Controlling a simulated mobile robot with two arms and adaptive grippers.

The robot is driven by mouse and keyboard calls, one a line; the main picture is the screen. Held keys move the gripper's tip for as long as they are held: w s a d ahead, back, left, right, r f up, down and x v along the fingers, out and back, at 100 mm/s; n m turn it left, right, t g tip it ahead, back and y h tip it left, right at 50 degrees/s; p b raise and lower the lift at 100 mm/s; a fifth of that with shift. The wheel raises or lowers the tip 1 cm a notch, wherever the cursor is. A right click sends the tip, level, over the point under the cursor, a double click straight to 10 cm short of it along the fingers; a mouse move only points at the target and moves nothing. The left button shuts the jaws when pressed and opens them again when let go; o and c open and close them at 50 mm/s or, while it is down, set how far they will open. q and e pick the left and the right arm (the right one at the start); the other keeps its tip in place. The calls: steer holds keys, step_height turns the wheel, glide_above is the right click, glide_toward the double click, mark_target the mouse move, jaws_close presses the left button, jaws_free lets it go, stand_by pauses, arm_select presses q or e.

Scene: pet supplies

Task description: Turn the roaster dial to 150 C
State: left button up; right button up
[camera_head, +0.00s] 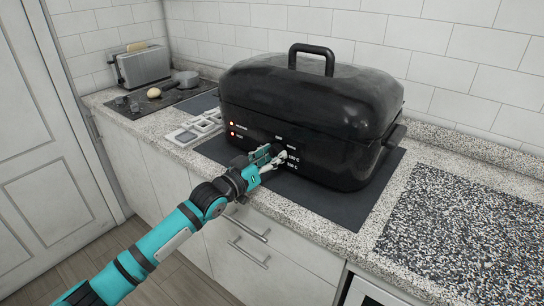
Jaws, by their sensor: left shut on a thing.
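The roaster (310,110) is a large black lidded box with a loop handle on top. It stands on a dark mat on the counter. Its front face carries two lit orange-red lights at the left and white temperature markings (292,163) at the right. My left gripper (275,158) reaches in from the lower left and touches the front face beside these markings. It is shut on the dial, which its fingers hide. I cannot tell which marking the dial points to. My right gripper is not in view.
The dark mat (345,222) extends in front of the roaster. White-framed small trays (190,132) lie left of it. A toaster (142,66), a pan (187,79) and an egg-like object (154,93) are farther left. A speckled board (470,240) lies at the right.

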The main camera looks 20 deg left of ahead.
arm_select(q)
steer(key=o, duration=1.2)
steer(key=shift+f, duration=0.1)
steer(key=shift+c, duration=0.2)
steer(key=v, duration=1.2)
